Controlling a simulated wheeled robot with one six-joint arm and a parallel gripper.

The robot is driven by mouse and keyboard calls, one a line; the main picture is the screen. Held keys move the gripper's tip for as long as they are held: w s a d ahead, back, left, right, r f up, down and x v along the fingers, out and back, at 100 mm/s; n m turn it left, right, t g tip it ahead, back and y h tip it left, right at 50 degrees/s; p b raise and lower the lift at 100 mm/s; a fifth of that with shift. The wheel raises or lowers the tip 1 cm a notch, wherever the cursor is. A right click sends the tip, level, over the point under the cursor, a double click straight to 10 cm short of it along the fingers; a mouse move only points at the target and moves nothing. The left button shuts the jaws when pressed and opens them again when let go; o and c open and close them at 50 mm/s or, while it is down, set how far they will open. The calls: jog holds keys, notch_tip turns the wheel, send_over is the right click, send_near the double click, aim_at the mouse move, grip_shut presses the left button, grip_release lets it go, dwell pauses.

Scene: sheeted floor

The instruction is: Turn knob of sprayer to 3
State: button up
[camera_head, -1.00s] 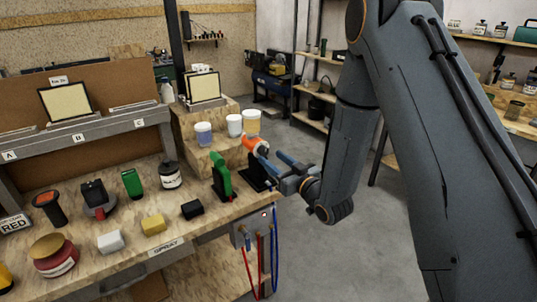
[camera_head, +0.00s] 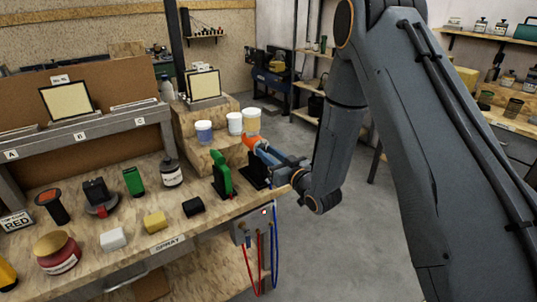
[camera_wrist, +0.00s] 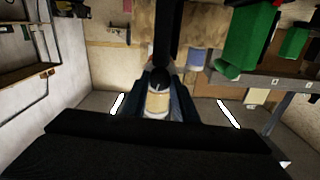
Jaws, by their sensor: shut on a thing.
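The orange sprayer (camera_head: 249,141) sits in a black stand (camera_head: 255,175) at the right end of the workbench. My gripper (camera_head: 262,149) reaches in from the right, its blue fingers at the sprayer's near end and covering its pale knob in the head view. In the wrist view my gripper (camera_wrist: 158,90) has its two fingers on either side of a cream cylinder with a dark end, which looks like the sprayer knob (camera_wrist: 157,103). The fingers are shut on it. No number on the knob can be read.
A green tool (camera_head: 221,174) in a black stand is close left of the sprayer. Cups (camera_head: 235,123) stand on wooden steps behind. A grey box (camera_head: 252,227) with red and blue hoses hangs at the bench's right edge. Open floor lies to the right.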

jog(key=shift+m+b, duration=0.35)
jog(key=shift+m, duration=0.95)
jog(key=o, duration=1.1)
jog(key=shift+s, duration=0.1)
jog(key=shift+b+v, duration=1.15)
jog(key=shift+v, duration=2.75)
